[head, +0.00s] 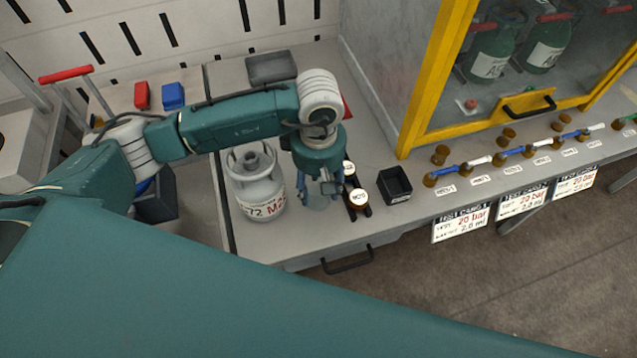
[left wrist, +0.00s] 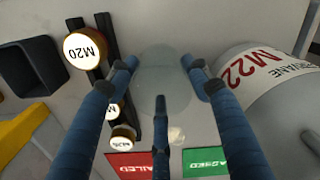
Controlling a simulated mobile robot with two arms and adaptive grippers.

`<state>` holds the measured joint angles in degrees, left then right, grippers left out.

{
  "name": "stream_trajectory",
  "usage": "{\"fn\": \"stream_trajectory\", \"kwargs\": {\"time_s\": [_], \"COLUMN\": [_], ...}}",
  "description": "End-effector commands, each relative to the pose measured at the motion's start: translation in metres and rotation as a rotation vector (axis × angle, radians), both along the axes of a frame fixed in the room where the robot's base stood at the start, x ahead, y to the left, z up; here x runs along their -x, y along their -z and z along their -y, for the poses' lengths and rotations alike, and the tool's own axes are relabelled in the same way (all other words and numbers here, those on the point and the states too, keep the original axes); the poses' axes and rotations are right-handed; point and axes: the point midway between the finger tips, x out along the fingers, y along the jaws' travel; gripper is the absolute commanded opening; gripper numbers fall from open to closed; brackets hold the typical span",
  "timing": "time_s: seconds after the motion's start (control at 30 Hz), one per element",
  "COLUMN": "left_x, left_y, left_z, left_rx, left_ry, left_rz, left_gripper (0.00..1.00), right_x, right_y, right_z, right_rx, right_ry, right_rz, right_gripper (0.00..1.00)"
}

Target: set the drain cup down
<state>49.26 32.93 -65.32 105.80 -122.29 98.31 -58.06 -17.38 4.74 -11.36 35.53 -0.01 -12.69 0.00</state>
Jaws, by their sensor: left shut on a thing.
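The drain cup (left wrist: 165,72) is a pale, see-through round cup, seen from above between my left fingers in the left wrist view. My left gripper (head: 320,192) is shut on it, fingers pointing down at the grey bench between a grey gas cylinder and a black rack. The cup is mostly hidden by the fingers in the head view. I cannot tell whether its base touches the bench. The cylinder (head: 257,185) stands close left of the gripper, and also shows in the left wrist view (left wrist: 262,85). My right gripper is not in view.
The black rack (left wrist: 101,85) holds brown, white-topped caps, one marked M20 (left wrist: 84,48). An empty black box (head: 395,186) stands to its right. Red (left wrist: 130,166) and green (left wrist: 205,161) cards lie on the bench. A yellow-framed cabinet (head: 425,85) stands at the right.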

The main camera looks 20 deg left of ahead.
Motion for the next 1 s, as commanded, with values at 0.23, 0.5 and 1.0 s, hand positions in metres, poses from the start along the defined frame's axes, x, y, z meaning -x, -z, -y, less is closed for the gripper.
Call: {"fn": "stream_trajectory", "kwargs": {"time_s": [0.23,0.5,1.0], "left_x": [-0.001,0.000,-0.002], "left_y": [0.001,0.002,-0.025], "left_z": [0.000,0.000,0.001], "left_rx": [0.001,0.001,0.003], "left_ry": [0.000,0.000,0.001], "left_rz": [0.002,0.001,0.007], "left_gripper": [0.18,0.68,0.68], "right_x": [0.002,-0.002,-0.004], "right_y": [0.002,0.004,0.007], "right_z": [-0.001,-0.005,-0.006], "right_rx": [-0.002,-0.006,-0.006], "right_ry": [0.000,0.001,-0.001], "right_rz": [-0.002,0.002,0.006], "right_gripper": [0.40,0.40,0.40]}}
